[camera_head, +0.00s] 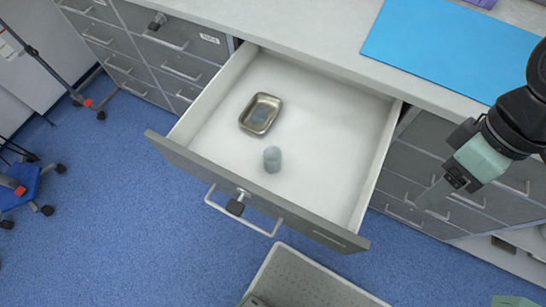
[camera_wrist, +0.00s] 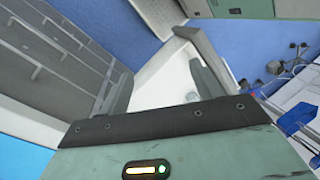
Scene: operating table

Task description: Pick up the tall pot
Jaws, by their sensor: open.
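A small grey-green cylindrical pot (camera_head: 272,159) stands upright inside the open white drawer (camera_head: 325,165), near its front panel. It is the only tall, round vessel I see, so I take it as the tall pot. My gripper (camera_head: 432,194) is to the right of the drawer, apart from the pot and outside the drawer. In the wrist view, its two fingers (camera_wrist: 165,80) stand apart with the white drawer showing between them. The gripper is open and nothing shows between its fingers. A small pale shape near the right finger in the wrist view is too unclear to name.
A shallow metal dish (camera_head: 261,113) lies in the drawer behind the pot. The drawer's raised walls and front panel (camera_head: 250,190) surround both. A blue mat (camera_head: 450,48) lies on the counter above. A grey perforated tray (camera_head: 305,280) is below the drawer front.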

